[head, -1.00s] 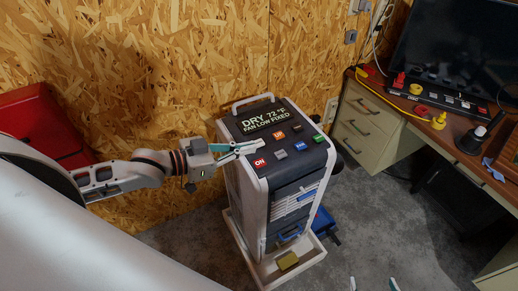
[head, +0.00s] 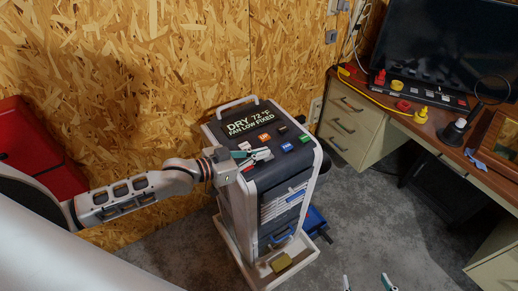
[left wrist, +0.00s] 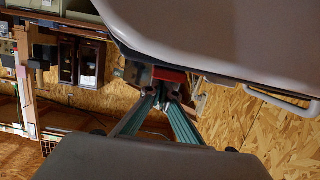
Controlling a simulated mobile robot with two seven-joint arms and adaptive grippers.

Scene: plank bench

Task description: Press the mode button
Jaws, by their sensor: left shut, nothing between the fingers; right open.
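A white and dark portable unit (head: 318,175) stands upright, its top panel reading "DRY 72 °F, FAN LOW FIXED". The panel carries a blue button (head: 287,147), an orange one (head: 264,138), a green one (head: 305,139), a black one (head: 283,129) and a white one (head: 243,146). The blue one is perhaps the mode button; its label is too small to read. My left gripper (head: 270,154) is shut and empty, its tips over the panel just left of the blue button. It covers the grey button and part of the red one. Contact cannot be told. My right gripper (head: 367,283) is open at the bottom edge.
The unit stands in a white tray (head: 236,246) holding a yellowish block (head: 281,262). A chipboard wall (head: 150,60) is behind. A desk (head: 425,135) with a monitor (head: 445,45) and controls is at right. Grey floor lies between.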

